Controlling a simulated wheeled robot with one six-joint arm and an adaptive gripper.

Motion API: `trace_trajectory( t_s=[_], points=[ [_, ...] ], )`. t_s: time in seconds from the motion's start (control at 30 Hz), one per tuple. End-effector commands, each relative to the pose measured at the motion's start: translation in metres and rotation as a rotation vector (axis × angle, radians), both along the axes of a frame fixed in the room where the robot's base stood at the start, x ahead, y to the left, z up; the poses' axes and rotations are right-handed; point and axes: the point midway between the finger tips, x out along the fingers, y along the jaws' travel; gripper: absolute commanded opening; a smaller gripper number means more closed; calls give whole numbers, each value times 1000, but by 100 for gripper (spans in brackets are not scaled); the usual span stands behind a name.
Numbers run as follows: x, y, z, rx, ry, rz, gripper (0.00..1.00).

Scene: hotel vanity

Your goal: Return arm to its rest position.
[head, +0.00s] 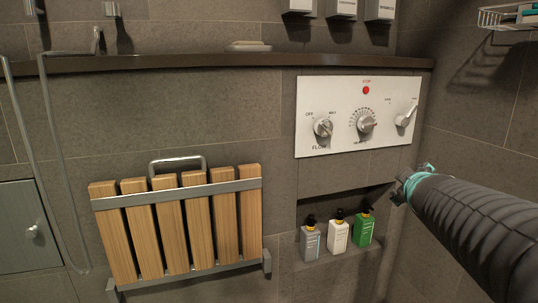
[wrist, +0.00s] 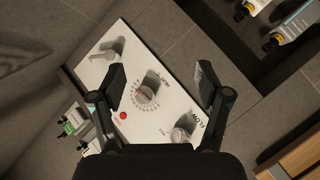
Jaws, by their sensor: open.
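My gripper (head: 401,192) shows in the head view at the end of my dark ribbed arm, right of the bottle niche and below the control panel (head: 310,145). In the wrist view my gripper (wrist: 160,86) has its two black fingers spread wide with nothing between them. The white panel (wrist: 185,100) lies beyond the fingers, turned in the picture, with its middle dial (wrist: 147,95) seen between them. I cannot tell the exact gap to the wall. My arm reaches in from the right edge of the head view.
A wooden slatted seat (head: 170,225) is folded on the wall. Three pump bottles (head: 338,236) stand in the niche. A ledge (head: 200,63) with a soap dish (head: 248,46) runs above. A wire basket (head: 505,18) hangs upper right. A shower hose (head: 45,130) hangs left.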

Motion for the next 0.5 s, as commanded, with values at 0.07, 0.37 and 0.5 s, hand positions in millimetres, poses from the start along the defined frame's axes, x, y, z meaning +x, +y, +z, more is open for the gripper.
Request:
trace_trajectory(
  t_s=[0.07,0.37,0.5],
  points=[
    [-28,-2,-23,122,75,-114,76],
    [-161,67,-109,607,428,-413,76],
    [-217,119,-123,771,574,-431,76]
  ],
)
